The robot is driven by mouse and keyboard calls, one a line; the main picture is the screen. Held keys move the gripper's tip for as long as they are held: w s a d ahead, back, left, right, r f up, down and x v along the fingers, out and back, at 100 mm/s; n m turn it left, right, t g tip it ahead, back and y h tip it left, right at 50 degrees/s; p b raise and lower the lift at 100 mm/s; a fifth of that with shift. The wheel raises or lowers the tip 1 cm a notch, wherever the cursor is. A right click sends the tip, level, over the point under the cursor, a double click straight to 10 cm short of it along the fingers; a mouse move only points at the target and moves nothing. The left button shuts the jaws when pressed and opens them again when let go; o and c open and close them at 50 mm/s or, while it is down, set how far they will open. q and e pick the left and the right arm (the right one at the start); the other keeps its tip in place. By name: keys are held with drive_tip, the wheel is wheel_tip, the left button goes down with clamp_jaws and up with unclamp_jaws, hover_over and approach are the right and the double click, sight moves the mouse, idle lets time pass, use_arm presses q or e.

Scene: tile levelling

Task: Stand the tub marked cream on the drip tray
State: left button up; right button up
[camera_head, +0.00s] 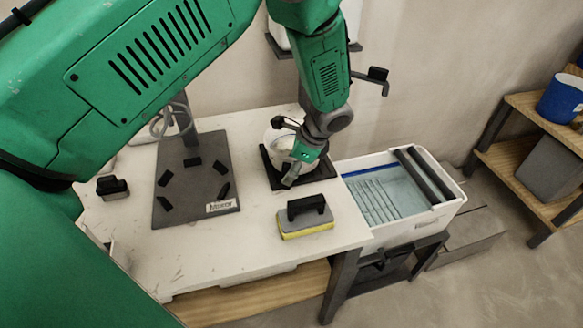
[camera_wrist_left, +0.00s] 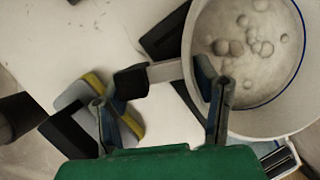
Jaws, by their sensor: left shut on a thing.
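A white tub (camera_head: 282,138) stands upright at the back of the white table, over a dark square drip tray (camera_head: 318,174). In the left wrist view the tub (camera_wrist_left: 250,118) has a blue line inside its rim, a bubbly grey-beige content and a grey handle bar with a black end. My left gripper (camera_head: 293,174) reaches down at the tub's front side and is shut on its handle. A dark edge, apparently the tray's, shows beside the tub. The arm hides part of the tub; no marking on it is legible, and contact with the tray is unclear. My right gripper is out of view.
A dark plate labelled Mixer (camera_head: 205,170) with black blocks lies left of the tub. A yellow-edged sponge float (camera_head: 305,222) lies in front. A black-handled block (camera_head: 112,188) sits far left. A water-filled wash tub (camera_head: 440,212) stands right. A shelf holds a blue bucket (camera_head: 562,98).

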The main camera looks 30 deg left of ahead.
use_arm(q)
drive_tip(key=shift+w+d, duration=0.1)
drive_tip(key=shift+d, duration=0.55)
drive_tip(key=o, duration=1.7)
drive_tip(key=shift+f, duration=0.1)
drive_tip(key=shift+c, duration=0.2)
drive_tip(key=shift+a+f, duration=0.1)
drive_tip(key=shift+a, duration=0.4)
drive_tip(key=s+v, duration=0.1)
drive_tip(key=v, duration=1.1)
drive_tip(key=shift+w+d, duration=0.15)
drive_tip(key=shift+w, duration=0.3)
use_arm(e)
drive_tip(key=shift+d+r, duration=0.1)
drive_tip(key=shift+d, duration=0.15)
use_arm(q)
drive_tip(key=shift+d, duration=0.2)
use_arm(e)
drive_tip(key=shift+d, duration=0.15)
